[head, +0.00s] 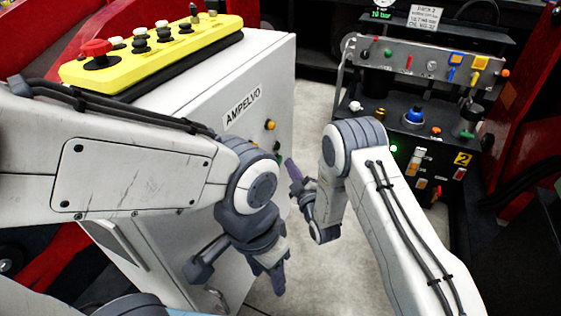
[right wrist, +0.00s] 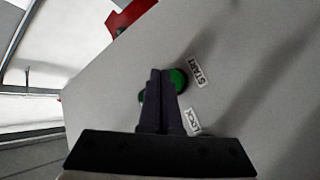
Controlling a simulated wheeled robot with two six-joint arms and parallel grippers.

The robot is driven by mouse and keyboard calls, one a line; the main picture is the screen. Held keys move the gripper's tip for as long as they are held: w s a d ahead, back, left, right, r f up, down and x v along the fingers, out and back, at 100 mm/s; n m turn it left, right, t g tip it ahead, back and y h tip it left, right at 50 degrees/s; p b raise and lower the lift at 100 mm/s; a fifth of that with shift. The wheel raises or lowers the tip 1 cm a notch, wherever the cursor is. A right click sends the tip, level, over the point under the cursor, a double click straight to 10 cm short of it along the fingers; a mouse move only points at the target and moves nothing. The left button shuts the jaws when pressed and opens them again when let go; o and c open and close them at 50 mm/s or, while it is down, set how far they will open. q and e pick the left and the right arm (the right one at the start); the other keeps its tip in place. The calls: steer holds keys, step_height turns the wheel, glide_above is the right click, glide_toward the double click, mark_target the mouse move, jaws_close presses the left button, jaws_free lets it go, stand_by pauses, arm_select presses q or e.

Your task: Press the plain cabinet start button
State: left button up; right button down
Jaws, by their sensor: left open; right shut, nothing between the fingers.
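The white cabinet (head: 215,150) with the AMPELVO label stands left of centre in the head view. In the right wrist view a green button (right wrist: 180,79) sits on a pale panel beside a START label (right wrist: 198,73). My right gripper (right wrist: 160,72) is shut and empty, its fingertips overlapping the green button's left part in the picture; I cannot tell whether they touch it. In the head view my right gripper (head: 291,165) is beside the cabinet's button side. My left gripper (head: 277,282) is open and empty, low in front of the cabinet.
A second green part (right wrist: 141,97) and a LOCK label (right wrist: 192,122) are near the fingers. An orange button (head: 269,125) is on the cabinet. A yellow control box (head: 150,52) with a red knob lies on top. A control console (head: 430,65) stands right.

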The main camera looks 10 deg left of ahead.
steer(key=shift+w+a, duration=0.1)
steer(key=shift+a, duration=0.25)
steer(key=shift+w+a, duration=0.15)
steer(key=shift+a, duration=0.3)
stand_by(0.8)
steer(key=shift+d, duration=0.15)
steer(key=shift+s+d, duration=0.35)
steer(key=shift+d, duration=0.35)
steer(key=shift+s+d, duration=0.25)
steer(key=shift+d, duration=0.55)
steer(key=shift+s+d, duration=0.25)
steer(key=shift+d, duration=0.55)
steer(key=shift+s+d, duration=0.25)
steer(key=shift+d, duration=0.55)
